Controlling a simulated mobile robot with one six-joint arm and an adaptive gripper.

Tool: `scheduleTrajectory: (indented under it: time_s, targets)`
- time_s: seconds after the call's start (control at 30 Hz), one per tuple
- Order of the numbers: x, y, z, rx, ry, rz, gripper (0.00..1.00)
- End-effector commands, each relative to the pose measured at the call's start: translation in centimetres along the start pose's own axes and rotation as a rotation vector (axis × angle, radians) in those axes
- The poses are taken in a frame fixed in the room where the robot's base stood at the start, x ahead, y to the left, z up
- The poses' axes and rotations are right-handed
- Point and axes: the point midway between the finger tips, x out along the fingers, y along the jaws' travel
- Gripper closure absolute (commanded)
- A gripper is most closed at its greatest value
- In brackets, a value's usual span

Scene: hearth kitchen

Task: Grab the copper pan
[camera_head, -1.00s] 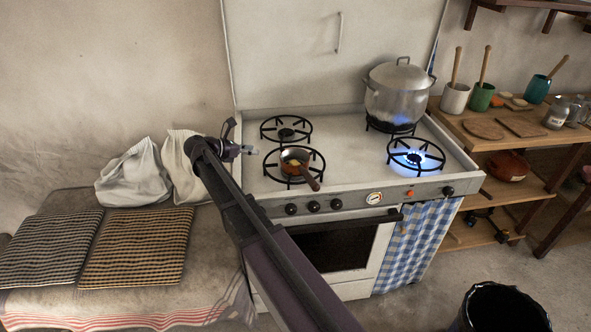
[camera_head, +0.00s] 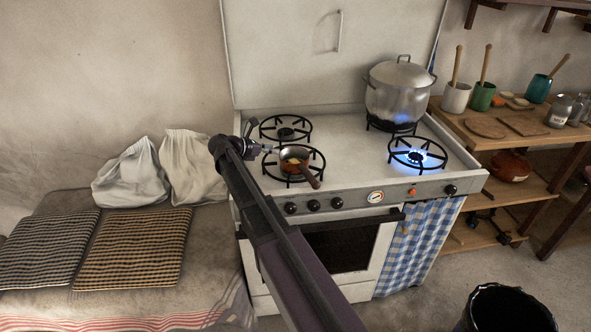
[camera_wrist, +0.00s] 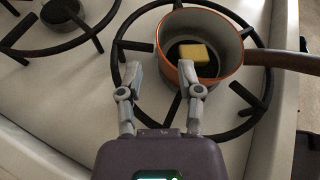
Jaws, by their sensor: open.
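The copper pan (camera_head: 294,163) sits on the front left burner of the stove, its dark handle pointing toward the front right. In the wrist view the pan (camera_wrist: 226,84) has a copper-orange rim and a brown handle to the right, with a yellow block (camera_wrist: 193,54) inside. My gripper (camera_head: 276,151) is at the pan's left side in the head view. In the wrist view my gripper (camera_wrist: 164,80) is open, its right fingertip overlapping the pan's near-left rim and its left fingertip outside the pan. I cannot tell whether either finger touches it.
A large lidded pot (camera_head: 398,92) stands on the back right burner. The front right burner (camera_head: 418,154) has a lit blue flame. Black burner grates (camera_wrist: 130,47) surround the pan. A wooden shelf (camera_head: 462,118) with jars stands right; a bench with white sacks (camera_head: 190,165) stands left.

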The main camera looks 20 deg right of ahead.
Motion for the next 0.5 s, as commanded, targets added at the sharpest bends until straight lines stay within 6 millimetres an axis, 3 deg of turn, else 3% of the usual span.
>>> scheduleTrajectory:
  time_s: [0.5]
  targets:
    - [0.65,0.05,-0.07,-0.001,0.000,0.001,0.53]
